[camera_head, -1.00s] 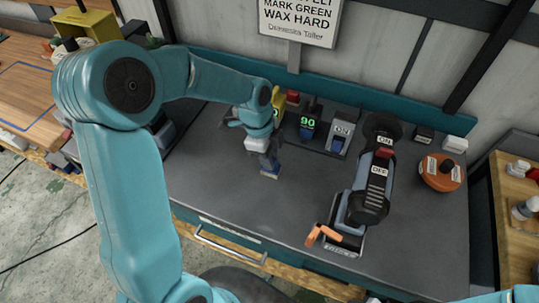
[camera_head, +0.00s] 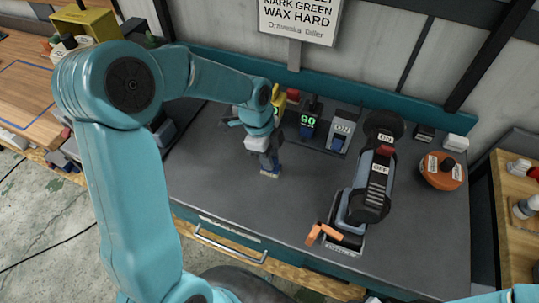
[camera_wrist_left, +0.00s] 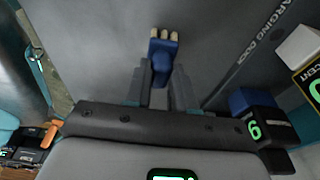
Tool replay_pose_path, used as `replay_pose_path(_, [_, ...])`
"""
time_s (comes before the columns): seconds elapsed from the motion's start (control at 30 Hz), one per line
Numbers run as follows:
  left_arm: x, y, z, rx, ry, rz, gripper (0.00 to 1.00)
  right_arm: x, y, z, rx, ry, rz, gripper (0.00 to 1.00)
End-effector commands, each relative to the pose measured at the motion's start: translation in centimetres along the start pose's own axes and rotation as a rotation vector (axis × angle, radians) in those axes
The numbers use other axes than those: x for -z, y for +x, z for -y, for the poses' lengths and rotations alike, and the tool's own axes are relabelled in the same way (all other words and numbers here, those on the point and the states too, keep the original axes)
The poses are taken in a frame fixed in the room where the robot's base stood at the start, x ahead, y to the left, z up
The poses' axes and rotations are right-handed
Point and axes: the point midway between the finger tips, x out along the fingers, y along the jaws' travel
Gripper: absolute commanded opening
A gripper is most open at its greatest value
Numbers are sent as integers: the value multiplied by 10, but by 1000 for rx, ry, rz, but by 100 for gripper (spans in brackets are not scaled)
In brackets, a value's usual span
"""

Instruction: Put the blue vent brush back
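The blue vent brush (camera_wrist_left: 164,50), with pale bristles, is at the top centre of the left wrist view. Its handle lies between the two grey fingers of my left gripper (camera_wrist_left: 160,85), which look shut on it. In the head view the left gripper (camera_head: 270,161) points down over the grey bench, with the brush (camera_head: 271,173) at its tip. I cannot tell whether the bristles touch the bench. My right gripper is out of view; only a bit of that arm shows at the lower right.
A large dark tool (camera_head: 372,180) with an orange handle and an orange round container (camera_head: 443,171) are to the right. The bench front is clear.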

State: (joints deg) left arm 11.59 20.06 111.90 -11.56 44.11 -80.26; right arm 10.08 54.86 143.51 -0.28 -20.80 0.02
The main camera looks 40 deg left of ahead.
Motion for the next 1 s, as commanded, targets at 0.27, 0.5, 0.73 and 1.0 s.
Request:
replay_pose_path(0.27, [0, 0, 0, -1, 0, 0, 52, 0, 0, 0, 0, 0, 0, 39])
replay_pose_path(0.5, [0, -14, 1, 4, 0, 0, 52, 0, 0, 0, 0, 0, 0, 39])
replay_pose_path(0.73, [0, -71, 2, 9, 1, -1, 52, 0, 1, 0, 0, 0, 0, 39])
replay_pose_path(1.0, [0, -136, 1, 4, 1, 0, 52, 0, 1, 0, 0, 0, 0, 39])
